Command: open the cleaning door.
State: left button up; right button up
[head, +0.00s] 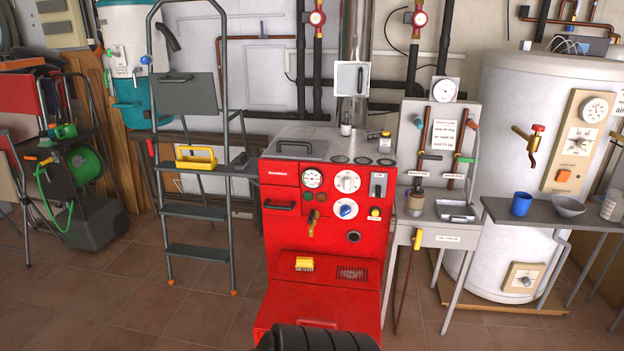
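The red boiler (335,265) stands upright in the middle of the head view. Its upper front has a red panel labelled in white (281,171) and a black bar handle (279,206) below that label, at the left. Dials, knobs and a brass tap (311,223) sit to the right of the handle. Another dark handle (296,146) lies on the grey top. I cannot tell for sure which panel is the cleaning door; no front panel visibly stands open. The lower red part is partly hidden by a dark ridged shape at the bottom edge. Neither gripper is in view.
A grey stepladder (198,213) with a yellow caddy (196,158) stands left of the boiler. A small bench (440,216) stands close on its right, before a white tank (514,85). A yellow brush (304,264) lies on the boiler's lower ledge. Tiled floor at front left is clear.

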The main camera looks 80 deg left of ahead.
aim_at(294, 148)
jog(key=u, duration=2.75)
jog(key=i+j, duration=0.35)
jog(key=i+j+z, duration=0.1)
jog(key=i+j, duration=0.25)
jog(key=j, duration=0.15)
